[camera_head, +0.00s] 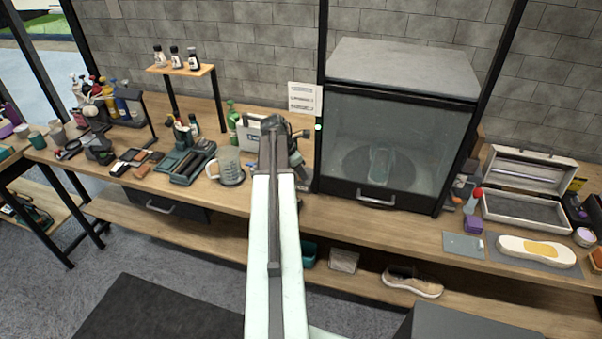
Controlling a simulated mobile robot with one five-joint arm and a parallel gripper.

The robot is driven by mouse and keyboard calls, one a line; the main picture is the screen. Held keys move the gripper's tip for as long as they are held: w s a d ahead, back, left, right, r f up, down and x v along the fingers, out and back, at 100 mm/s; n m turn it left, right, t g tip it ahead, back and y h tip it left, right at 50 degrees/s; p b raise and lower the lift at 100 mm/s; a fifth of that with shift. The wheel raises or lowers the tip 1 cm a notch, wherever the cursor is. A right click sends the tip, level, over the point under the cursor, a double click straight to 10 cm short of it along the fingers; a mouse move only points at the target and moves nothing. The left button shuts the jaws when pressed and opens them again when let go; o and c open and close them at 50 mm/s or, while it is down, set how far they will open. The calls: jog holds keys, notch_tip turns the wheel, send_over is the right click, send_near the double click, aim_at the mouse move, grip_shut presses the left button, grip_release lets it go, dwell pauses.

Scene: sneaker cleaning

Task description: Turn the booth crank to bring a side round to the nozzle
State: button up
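The booth (400,72) stands at the back right of the bench, with a dark frame and a closed, hazy glass front. Through the glass a sneaker-like shape (381,165) shows dimly on a round dark turntable (352,168). I cannot make out the nozzle. My arm reaches up from the bottom middle, and my gripper (284,131) is at its far end, just left of the booth's left side. The arm hides most of the gripper's fingers, so I cannot tell whether they are open or shut. I cannot pick out the crank; that area is largely covered by my arm.
An open case (526,205) and a sole-shaped piece (537,251) lie right of the booth. A sneaker (412,282) rests on the lower shelf. Brushes and bottles crowd the left bench.

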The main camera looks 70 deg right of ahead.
jog(key=shift+d, duration=0.25)
grip_shut()
jog(key=shift+a, duration=0.15)
jog(key=shift+w, duration=0.1)
jog(key=shift+w+m+g, duration=0.3)
jog(key=shift+w+m, duration=0.15)
jog(key=shift+m, duration=0.65)
jog(key=m, duration=0.1)
jog(key=w+m+y, duration=0.1)
jog(key=m, duration=0.1)
jog(key=w+m+y, duration=0.1)
jog(key=shift+d+m+g, duration=0.3)
jog(key=shift+d, duration=0.1)
jog(key=m, duration=0.1)
jog(key=w+d+m+y, duration=0.1)
jog(key=m, duration=0.1)
jog(key=shift+w+d+m+y, duration=0.2)
jog(key=shift+m+y, duration=0.2)
jog(key=shift+m, duration=0.45)
jog(key=shift+w+d+m+y, duration=0.2)
jog(key=shift+m+y, duration=0.2)
jog(key=shift+m, duration=0.45)
